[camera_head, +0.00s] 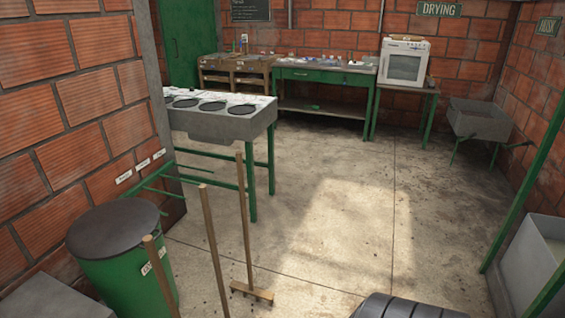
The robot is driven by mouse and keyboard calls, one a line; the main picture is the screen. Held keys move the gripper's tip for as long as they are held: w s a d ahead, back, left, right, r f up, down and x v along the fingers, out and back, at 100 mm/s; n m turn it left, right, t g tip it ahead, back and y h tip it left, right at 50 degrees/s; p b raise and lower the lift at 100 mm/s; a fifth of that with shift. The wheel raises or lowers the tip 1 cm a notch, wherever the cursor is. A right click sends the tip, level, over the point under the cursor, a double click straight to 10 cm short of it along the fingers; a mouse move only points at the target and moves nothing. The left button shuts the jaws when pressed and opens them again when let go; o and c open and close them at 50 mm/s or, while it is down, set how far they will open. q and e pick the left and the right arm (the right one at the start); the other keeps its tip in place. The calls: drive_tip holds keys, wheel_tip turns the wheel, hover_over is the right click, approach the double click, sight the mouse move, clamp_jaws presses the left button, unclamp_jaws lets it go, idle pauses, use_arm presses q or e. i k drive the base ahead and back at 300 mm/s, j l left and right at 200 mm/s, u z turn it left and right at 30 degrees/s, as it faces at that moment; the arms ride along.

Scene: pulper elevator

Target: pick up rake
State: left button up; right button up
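A wooden rake (246,228) stands nearly upright, slightly left of the picture's middle, with its long thin handle up and its short wooden head (252,291) on the concrete floor. Two more wooden handles stand to its left: one close by (213,245) and one in front of the green bin (158,272). Their lower ends are cut off by the bottom edge, so I cannot tell what tools they belong to. Neither of my grippers is in view.
A green bin (127,275) with a dark lid stands left of the handles. A grey counter with round openings (215,122) is behind the rake. A concrete basin (535,265) is at right. The floor right of the rake (340,225) is clear.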

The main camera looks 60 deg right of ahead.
sight(246, 288)
drive_tip(key=z, duration=1.5)
